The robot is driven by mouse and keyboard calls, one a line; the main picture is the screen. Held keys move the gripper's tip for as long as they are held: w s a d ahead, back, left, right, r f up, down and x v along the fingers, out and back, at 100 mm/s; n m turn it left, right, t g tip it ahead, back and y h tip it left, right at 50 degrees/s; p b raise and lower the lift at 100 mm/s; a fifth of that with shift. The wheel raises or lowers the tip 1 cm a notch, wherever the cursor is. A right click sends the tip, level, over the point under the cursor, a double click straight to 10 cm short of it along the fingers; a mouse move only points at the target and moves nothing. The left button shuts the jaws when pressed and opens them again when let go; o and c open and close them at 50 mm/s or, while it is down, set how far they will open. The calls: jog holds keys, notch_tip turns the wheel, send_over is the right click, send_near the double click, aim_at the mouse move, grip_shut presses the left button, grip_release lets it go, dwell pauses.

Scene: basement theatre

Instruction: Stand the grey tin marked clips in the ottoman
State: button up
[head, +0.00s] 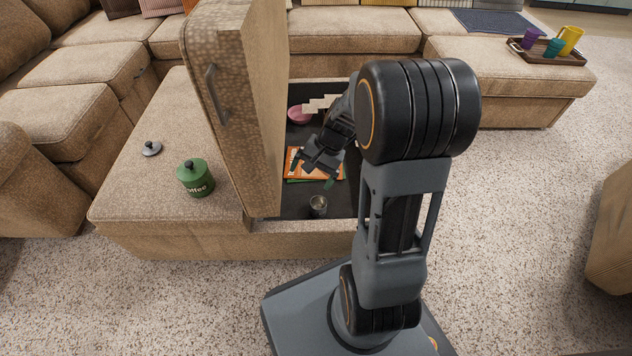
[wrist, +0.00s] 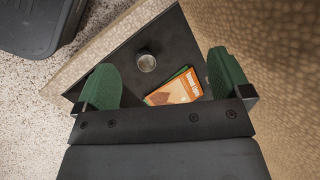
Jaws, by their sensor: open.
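A small grey round tin (head: 318,205) stands on the dark floor of the open ottoman (head: 310,241), near its front wall. No marking can be read on it. It also shows in the wrist view (wrist: 146,61), seen from above. My gripper (head: 311,174) is over the ottoman's inside, behind the tin in the head view. In the wrist view its green fingers (wrist: 164,80) are wide apart with nothing held between them. The tin lies beyond the fingertips, not touching them.
The ottoman's raised lid (head: 258,100) stands upright on the left. Orange booklets (head: 294,163) and a pink bowl (head: 298,115) lie inside. A green coffee tin (head: 195,178) and a small grey lid (head: 151,149) rest on the seat left. A tray (head: 572,58) with cups is at back right.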

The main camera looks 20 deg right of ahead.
jog(key=s+a+r+n+t+h, duration=0.2)
jog(key=s+r+n+h, duration=0.3)
jog(key=s+r+n, duration=0.3)
jog(key=shift+s+a+r+t, duration=0.45)
jog(key=shift+s+a, duration=0.25)
jog(key=shift+s, duration=0.15)
notch_tip(320, 180, up, 40)
jog(key=p, duration=3.8)
jog(key=shift+a+n+t, duration=0.15)
jog(key=shift+n+t, duration=0.15)
jog(key=shift+t, duration=0.05)
